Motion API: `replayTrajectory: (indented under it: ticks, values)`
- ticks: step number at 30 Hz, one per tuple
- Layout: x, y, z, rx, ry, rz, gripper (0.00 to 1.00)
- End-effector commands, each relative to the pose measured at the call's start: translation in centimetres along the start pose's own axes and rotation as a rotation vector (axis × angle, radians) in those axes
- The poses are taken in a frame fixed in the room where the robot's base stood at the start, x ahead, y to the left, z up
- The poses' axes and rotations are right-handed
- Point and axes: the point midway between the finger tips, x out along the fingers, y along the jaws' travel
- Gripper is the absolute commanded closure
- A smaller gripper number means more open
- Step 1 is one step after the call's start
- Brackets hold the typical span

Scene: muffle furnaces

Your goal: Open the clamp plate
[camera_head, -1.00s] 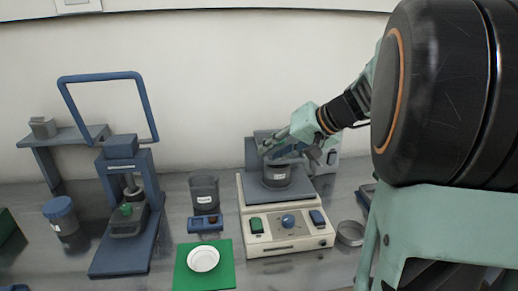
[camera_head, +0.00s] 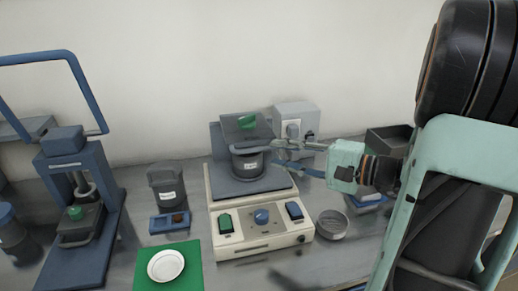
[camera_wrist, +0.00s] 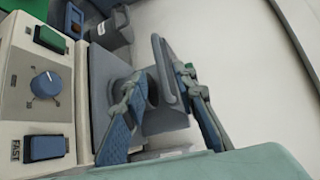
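The grey clamp plate (camera_head: 246,131), with a green patch, lies over the dark labelled jar (camera_head: 248,163) on the bench machine (camera_head: 258,240). In the wrist view the plate (camera_wrist: 167,72) is a slanted grey slab above part of the jar (camera_wrist: 165,118). My gripper (camera_head: 276,148) is at the right side of the plate, reaching in from the right. In the wrist view my gripper (camera_wrist: 158,76) has its fingers spread, with the plate's edge between them. I cannot tell whether either finger touches it.
A grey box (camera_head: 297,118) stands behind the machine. A round metal dish (camera_head: 332,224) is at its right. A dark cup (camera_head: 166,186), a white dish (camera_head: 166,265) on a green mat (camera_head: 193,250) and a blue press (camera_head: 82,215) are at the left.

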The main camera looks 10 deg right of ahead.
Motion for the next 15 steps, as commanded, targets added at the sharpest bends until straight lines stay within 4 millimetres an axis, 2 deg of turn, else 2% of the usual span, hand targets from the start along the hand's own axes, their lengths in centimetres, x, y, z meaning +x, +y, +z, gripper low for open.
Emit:
replayTrajectory:
  ticks: [1, 6, 10, 15]
  values:
    - [1.2, 0.0, 0.1, 0.001, -0.005, 0.0, 0.74]
    - [4.3, 0.0, 0.1, 0.0, -0.005, 0.002, 0.74]
    - [6.0, 0.0, 0.1, -0.001, -0.002, 0.002, 0.74]
    - [7.1, 0.0, 0.0, -0.001, -0.001, 0.002, 0.74]
